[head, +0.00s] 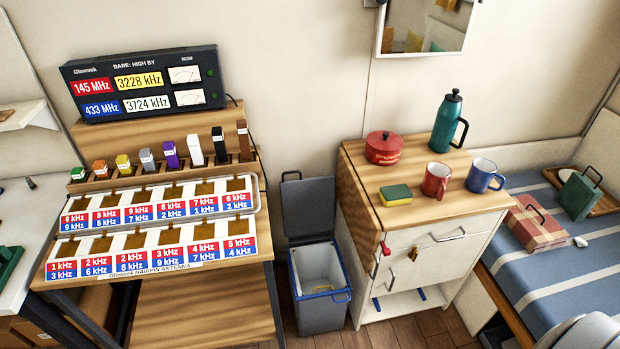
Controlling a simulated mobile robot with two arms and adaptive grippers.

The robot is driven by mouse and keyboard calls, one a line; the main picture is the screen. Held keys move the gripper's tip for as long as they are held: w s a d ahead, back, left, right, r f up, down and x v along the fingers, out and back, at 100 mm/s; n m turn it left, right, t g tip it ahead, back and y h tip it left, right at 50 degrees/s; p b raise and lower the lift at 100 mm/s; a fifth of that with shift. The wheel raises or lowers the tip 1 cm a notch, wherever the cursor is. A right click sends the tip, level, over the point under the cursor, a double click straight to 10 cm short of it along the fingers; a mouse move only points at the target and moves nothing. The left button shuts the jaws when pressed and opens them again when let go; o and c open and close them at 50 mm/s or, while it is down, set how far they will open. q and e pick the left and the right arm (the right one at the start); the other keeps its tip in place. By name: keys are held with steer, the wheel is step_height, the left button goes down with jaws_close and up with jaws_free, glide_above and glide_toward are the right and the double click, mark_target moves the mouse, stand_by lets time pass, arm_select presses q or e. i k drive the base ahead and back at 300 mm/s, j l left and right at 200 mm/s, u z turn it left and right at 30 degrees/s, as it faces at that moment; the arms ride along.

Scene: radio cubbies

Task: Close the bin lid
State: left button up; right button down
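The grey bin (323,313) stands on the floor between the radio bench and the white cabinet. Its dark grey lid (308,207) is open and stands upright at the back of the bin, near the wall. A small dark loop handle shows at the lid's top left. The bin's mouth is uncovered and shows a pale liner, a blue front edge and something yellowish inside. A blue handle sticks out at the bin's front right. Neither of my grippers is in view.
The radio bench (205,301) stands close on the bin's left. The white cabinet (440,262) is close on its right, with a red pot (384,149), mugs and a teal flask (448,122) on top. Above the bin, the space before the wall is clear.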

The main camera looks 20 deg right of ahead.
mark_target(308, 204)
steer(key=i+l+z, duration=0.75)
steer(key=l+z, duration=0.2)
